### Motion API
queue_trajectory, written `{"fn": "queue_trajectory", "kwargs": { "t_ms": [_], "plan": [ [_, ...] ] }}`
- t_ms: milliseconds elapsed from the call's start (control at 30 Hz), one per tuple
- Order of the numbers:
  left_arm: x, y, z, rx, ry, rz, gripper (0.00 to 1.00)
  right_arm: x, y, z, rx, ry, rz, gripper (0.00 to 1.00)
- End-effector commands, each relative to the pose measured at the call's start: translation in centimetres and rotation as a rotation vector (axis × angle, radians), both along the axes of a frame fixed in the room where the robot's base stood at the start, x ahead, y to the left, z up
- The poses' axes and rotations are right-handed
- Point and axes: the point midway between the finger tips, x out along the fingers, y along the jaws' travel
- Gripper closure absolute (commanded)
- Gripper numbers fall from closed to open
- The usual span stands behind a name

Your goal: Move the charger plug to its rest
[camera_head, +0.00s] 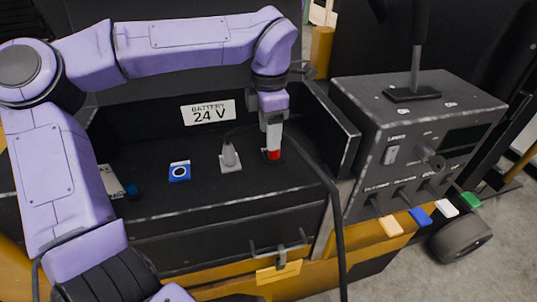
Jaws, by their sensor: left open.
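My left gripper (273,146) points down over the black battery deck, with its pale fingers at a small red part (273,155), apparently the charger plug. The jaws are open, and I cannot tell whether they touch it. A black cable (337,220) runs from beside the fingers to the right and down over the front edge. To the left of the gripper, a grey upright piece on a light base plate (230,158) stands on the deck. It may be the rest, but I cannot tell for sure. My right gripper is not in view.
A blue square with a white ring (180,171) lies further left on the deck. A "BATTERY 24 V" label (208,112) is on the back wall. A raised lid edge (330,130) and a control box (420,130) with a lever and coloured tabs bound the right side.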

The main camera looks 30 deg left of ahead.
Motion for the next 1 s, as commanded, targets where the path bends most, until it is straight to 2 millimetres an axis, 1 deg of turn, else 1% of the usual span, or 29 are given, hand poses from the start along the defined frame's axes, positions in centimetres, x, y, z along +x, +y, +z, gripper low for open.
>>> {"fn": "queue_trajectory", "kwargs": {
  "t_ms": [33, 67, 300, 400, 667, 1000],
  "plan": [
    [0.3, 0.1, -2.0, 0.001, 0.006, 0.004, 0.43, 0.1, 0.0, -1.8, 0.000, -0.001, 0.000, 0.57],
    [0.4, 0.1, -2.4, 0.000, 0.006, 0.005, 0.43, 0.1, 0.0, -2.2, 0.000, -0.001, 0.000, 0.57],
    [-0.4, 0.1, -4.5, 0.000, 0.000, 0.005, 0.43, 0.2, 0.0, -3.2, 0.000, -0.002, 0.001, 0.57],
    [-0.6, 0.0, -4.9, 0.000, -0.004, 0.003, 0.43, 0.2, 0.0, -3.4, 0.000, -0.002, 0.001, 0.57],
    [0.2, -0.1, -5.1, 0.000, 0.004, 0.003, 0.43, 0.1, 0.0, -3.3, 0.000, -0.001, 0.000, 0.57],
    [0.1, 0.1, -5.0, -0.001, 0.004, 0.007, 0.43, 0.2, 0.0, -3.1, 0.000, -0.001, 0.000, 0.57]
  ]
}}
